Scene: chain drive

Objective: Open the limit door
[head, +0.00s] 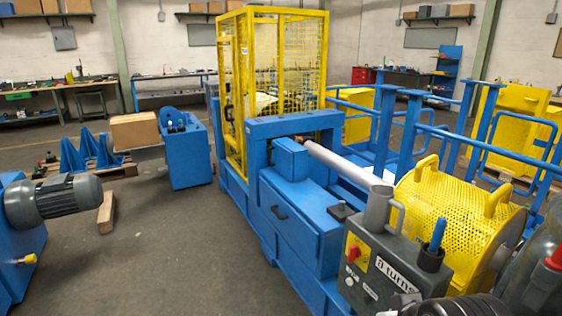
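I cannot tell for certain which part is the limit door. A tall yellow mesh guard (297,62) stands on the blue machine frame (232,190), and its left side has what looks like a framed panel (229,110) with dark fittings. Whether that panel is shut is too small to tell. I cannot make out my gripper in this view.
A yellow perforated drum guard (455,210) and blue railings (405,125) crowd the right. A grey motor (68,197) stands at the left, and a blue cabinet (188,155) with a cardboard box (134,130) beside it lies farther back.

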